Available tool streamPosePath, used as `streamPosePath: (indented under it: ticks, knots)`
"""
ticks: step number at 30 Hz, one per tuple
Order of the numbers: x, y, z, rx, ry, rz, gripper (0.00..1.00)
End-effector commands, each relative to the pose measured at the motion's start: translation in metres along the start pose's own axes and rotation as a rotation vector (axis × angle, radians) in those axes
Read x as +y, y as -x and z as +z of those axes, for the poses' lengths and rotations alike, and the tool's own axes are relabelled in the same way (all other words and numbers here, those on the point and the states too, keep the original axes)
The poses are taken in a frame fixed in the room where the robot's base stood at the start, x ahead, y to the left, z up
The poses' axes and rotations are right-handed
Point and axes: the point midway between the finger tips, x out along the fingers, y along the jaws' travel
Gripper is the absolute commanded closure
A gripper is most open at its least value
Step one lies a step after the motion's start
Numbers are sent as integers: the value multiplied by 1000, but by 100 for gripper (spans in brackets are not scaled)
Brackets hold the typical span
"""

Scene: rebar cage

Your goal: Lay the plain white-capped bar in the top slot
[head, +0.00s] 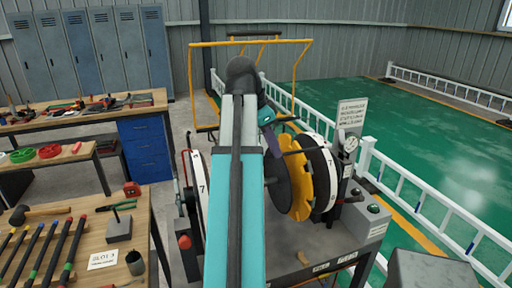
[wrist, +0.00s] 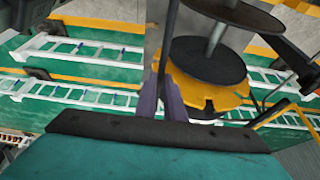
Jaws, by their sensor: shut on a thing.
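In the wrist view the fingers (wrist: 164,98) are closed together on a thin dark bar (wrist: 169,45), which runs up out of the frame. Its cap cannot be seen. The fixture has a yellow notched disc (head: 301,180) with a black disc (head: 279,184) beside it. The yellow disc (wrist: 205,98) is also close beyond the fingers in the wrist view. My arm hides the fixture's middle, and I cannot make out the top slot.
White dials marked 7 stand at both ends of the fixture, the right one (head: 329,170) clear. A control box (head: 362,222) and gauge are at right. A workbench (head: 100,262) at left holds several colour-capped bars, a slot card and pliers. White railings (head: 430,205) run behind.

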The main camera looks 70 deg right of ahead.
Motion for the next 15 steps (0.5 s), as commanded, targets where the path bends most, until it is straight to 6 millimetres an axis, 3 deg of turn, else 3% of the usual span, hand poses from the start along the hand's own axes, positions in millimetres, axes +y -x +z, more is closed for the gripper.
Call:
streamPosePath:
  ticks: [15]
  knots:
    - [-85, 4, -2, 0, 2, 1, 100]
